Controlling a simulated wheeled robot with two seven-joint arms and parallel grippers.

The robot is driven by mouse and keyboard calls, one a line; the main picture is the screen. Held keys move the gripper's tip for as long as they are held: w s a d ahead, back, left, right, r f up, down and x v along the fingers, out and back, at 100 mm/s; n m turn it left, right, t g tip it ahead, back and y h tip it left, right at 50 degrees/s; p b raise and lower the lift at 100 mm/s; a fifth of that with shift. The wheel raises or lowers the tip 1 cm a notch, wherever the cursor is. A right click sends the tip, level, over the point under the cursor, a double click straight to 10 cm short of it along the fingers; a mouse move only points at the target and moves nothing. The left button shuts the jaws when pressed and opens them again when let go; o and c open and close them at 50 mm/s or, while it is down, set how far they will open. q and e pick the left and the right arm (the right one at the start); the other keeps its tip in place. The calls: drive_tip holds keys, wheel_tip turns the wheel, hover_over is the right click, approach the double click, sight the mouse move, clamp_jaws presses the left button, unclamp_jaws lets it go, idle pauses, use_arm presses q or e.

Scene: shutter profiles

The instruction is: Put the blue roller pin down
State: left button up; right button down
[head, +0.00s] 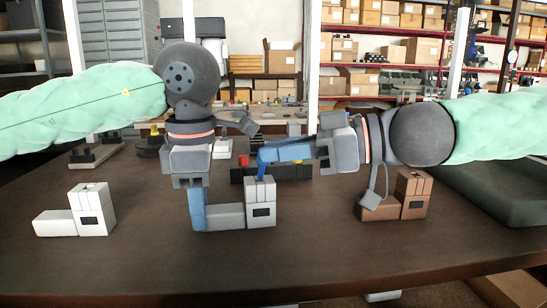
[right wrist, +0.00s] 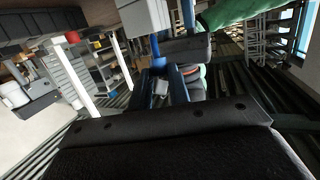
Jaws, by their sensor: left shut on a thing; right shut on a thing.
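My left gripper (head: 190,183) points down and is shut on an upright blue piece (head: 198,211). The piece stands at the left end of a grey block fixture (head: 226,216); I cannot tell whether it touches the fixture or the table. My right gripper (head: 322,153) points left and is shut on a blue piece (head: 287,153), which lies level above and behind the fixture. A thin blue part hangs near its left end. In the right wrist view blue parts (right wrist: 188,14) show beyond the gripper. I cannot tell for sure which blue piece is the roller pin.
A white block fixture (head: 92,212) stands at the left and a brown one (head: 413,195) at the right. A black strip (head: 295,173) with red and yellow parts lies behind the grey fixture. A dark green tray (head: 490,188) is at the right. The table's front strip is clear.

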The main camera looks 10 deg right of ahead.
sight(263, 165)
drive_tip(key=shift+r, duration=0.1)
drive_tip(key=shift+w+a+h, duration=0.1)
drive_tip(key=shift+a+h, duration=0.2)
drive_tip(key=shift+h, duration=0.3)
drive_tip(key=shift+a+g+h, duration=0.25)
drive_tip(key=shift+g+h, duration=0.05)
drive_tip(key=shift+w+h, duration=0.1)
drive_tip(key=shift+h, duration=0.2)
drive_tip(key=shift+f, duration=0.8)
drive_tip(key=shift+f, duration=0.45)
drive_tip(key=c, duration=1.3)
unclamp_jaws()
